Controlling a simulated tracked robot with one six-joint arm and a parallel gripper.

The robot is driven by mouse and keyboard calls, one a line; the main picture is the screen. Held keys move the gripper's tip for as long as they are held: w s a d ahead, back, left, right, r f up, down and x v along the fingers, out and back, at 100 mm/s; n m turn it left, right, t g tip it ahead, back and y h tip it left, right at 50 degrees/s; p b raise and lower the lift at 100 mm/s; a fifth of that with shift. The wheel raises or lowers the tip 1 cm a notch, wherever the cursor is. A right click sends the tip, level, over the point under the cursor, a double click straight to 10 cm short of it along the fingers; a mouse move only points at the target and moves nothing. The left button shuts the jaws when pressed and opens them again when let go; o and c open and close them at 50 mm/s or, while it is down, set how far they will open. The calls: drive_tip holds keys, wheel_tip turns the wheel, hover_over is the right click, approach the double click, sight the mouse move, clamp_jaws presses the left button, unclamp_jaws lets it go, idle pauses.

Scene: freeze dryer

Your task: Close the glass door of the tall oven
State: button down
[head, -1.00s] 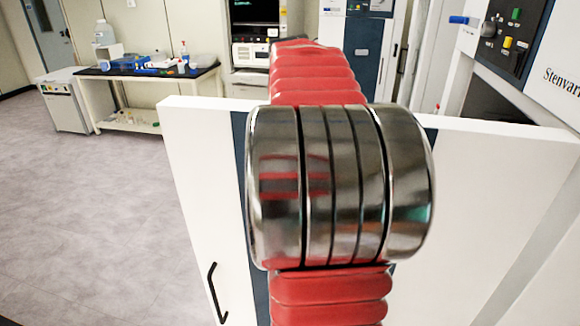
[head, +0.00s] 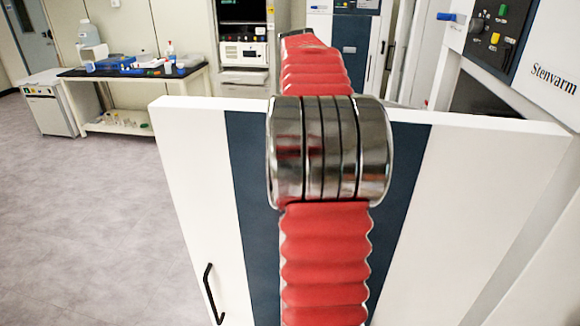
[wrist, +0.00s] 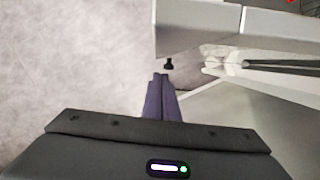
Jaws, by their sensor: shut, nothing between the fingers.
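The door (head: 185,190) stands swung open from the tall oven (head: 555,75), which is marked Stenvarm, at right in the head view. The door is a white panel with a broad dark blue band and a black handle (head: 213,293) low on its left part. My red arm rises in front of the door and reaches over its top edge, covering part of the band. My gripper is hidden in the head view. In the wrist view my gripper (wrist: 161,80) is shut and empty, its tips just below a small black knob-like part (wrist: 168,64) beside a pale panel (wrist: 200,30); contact is unclear.
A bench (head: 150,78) with a dark top and small items stands at the back left, beside a white cabinet (head: 50,108). More equipment (head: 242,50) lines the back wall. The floor (head: 90,210) at left is clear.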

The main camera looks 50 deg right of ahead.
drive_tip(key=shift+r, duration=0.1)
drive_tip(key=v, duration=1.9)
drive_tip(key=shift+s+r, duration=0.2)
drive_tip(key=shift+r, duration=0.15)
drive_tip(key=shift+a, duration=0.1)
